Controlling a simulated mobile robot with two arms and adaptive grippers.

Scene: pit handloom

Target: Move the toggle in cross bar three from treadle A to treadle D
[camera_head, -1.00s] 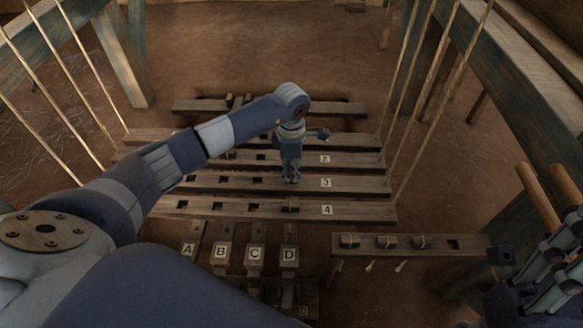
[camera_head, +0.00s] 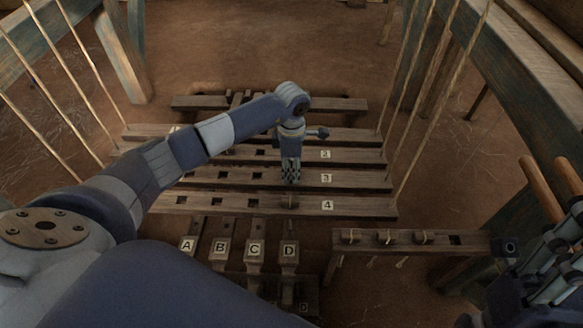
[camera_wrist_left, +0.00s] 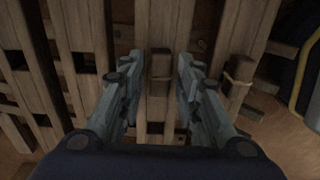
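Cross bar three (camera_head: 340,180) carries a white 3 and has dark open holes in the A, B and C columns. My left gripper (camera_head: 291,181) is over this bar in line with treadle D (camera_head: 289,250). In the left wrist view its fingers (camera_wrist_left: 159,60) stand apart on either side of a wooden toggle (camera_wrist_left: 160,64) in the bar, with a gap showing on each side. The gripper hides this toggle in the head view. Treadle A (camera_head: 188,245) is at the left of the labelled row.
Cross bar four (camera_head: 240,205) lies just in front, with a cord-wrapped toggle (camera_wrist_left: 240,75) in its D column beside my finger. Cross bar two (camera_head: 300,153) is behind. A rack (camera_head: 400,241) with several toggles stands front right. Slanting cords (camera_head: 430,95) hang on both sides.

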